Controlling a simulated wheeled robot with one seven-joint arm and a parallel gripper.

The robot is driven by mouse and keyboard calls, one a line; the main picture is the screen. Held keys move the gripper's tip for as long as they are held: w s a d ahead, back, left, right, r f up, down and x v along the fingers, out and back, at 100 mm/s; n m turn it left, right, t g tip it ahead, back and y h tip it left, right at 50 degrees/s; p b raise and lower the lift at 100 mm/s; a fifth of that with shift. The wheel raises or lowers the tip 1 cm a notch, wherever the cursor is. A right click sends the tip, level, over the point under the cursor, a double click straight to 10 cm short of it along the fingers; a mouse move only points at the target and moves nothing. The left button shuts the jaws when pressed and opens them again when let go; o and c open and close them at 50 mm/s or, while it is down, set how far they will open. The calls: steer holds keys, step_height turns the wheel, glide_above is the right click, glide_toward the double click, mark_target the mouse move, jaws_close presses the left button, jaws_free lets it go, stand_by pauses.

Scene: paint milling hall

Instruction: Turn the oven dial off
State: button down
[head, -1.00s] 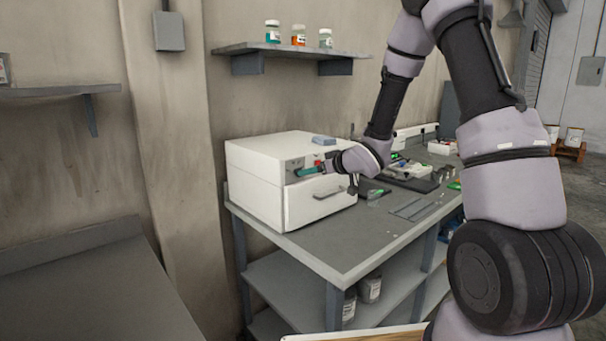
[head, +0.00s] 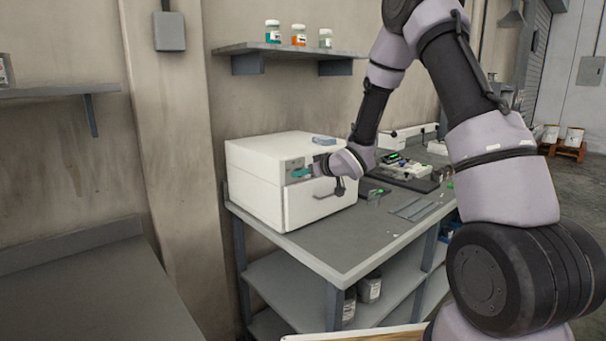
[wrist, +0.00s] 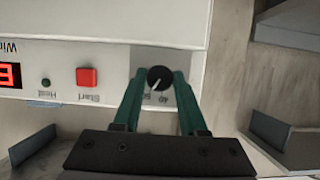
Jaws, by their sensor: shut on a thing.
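The white oven (head: 262,180) stands on the left end of the grey workbench, its control panel facing my arm. In the wrist view the oven dial (wrist: 158,77) is a round black knob with a white pointer line slanting down and left, by upside-down printed numbers that look like 40 and 50. My gripper (wrist: 160,76) has its green fingers on both sides of the dial, shut on it. In the head view my gripper (head: 302,173) is at the panel and hides the dial.
A dark handle (head: 329,191) is on the oven's front. Trays and small items (head: 405,172) lie further right on the bench.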

steer(key=n+t+h, duration=0.1)
steer(key=n+t, duration=0.1)
steer(key=n, duration=0.3)
steer(key=n+t+h, duration=0.1)
steer(key=n+t, duration=0.2)
steer(key=n, duration=0.2)
steer(key=f+n+t+h, duration=0.1)
steer(key=n+t, duration=0.1)
steer(key=n, duration=0.4)
steer(key=shift+s+a, duration=0.2)
steer(key=shift+a, duration=0.05)
stand_by(0.6)
steer(key=shift+n+t, duration=0.3)
steer(key=c, duration=0.5)
jaws_free()
steer(key=shift+r, duration=0.1)
